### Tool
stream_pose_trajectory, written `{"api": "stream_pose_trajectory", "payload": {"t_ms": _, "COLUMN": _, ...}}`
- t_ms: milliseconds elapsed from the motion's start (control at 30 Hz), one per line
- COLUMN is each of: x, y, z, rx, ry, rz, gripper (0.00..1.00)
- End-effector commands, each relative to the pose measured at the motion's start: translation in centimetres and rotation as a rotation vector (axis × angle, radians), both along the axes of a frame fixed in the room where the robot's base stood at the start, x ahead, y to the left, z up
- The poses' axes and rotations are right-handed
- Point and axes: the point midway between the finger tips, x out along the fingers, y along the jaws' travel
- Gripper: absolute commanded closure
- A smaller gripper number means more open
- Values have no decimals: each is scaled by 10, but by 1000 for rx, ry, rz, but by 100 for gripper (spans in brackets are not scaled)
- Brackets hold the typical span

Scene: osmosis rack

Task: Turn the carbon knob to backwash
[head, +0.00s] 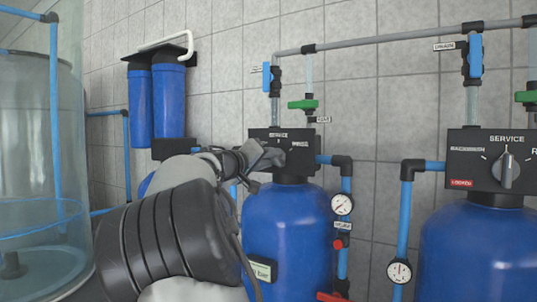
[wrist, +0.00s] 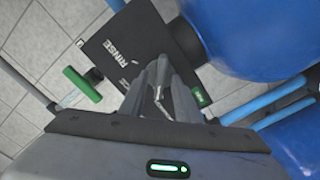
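The black control panel (head: 305,138) on the left blue tank has a SERVICE label at its top and another label, partly covered, to the right. My gripper (head: 274,155) is at the front of this panel and hides the knob in the head view. In the wrist view the panel (wrist: 98,47) shows the word RINSE and a small green tag. The fingers of my gripper (wrist: 160,88) reach to the panel face around a grey piece that looks like the knob (wrist: 161,68). Whether they grip it, and which way it points, I cannot tell.
A second blue tank (head: 475,255) at the right has a similar panel with a grey knob (head: 507,168) pointing up to SERVICE. Pipes, gauges and a green valve handle (head: 303,104) surround the left panel. A clear tank (head: 35,130) stands at far left.

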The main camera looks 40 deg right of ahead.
Motion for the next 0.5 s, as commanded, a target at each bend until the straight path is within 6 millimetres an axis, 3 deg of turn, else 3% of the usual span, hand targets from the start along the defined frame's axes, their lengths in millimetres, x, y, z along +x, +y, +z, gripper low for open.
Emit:
{"api": "stream_pose_trajectory", "payload": {"t_ms": 367, "x": 3, "y": -6, "z": -1, "rx": 2, "ry": 0, "rz": 1, "gripper": 70}}
{"api": "stream_pose_trajectory", "payload": {"t_ms": 500, "x": 3, "y": -6, "z": -1, "rx": 1, "ry": -1, "rz": 1, "gripper": 92}}
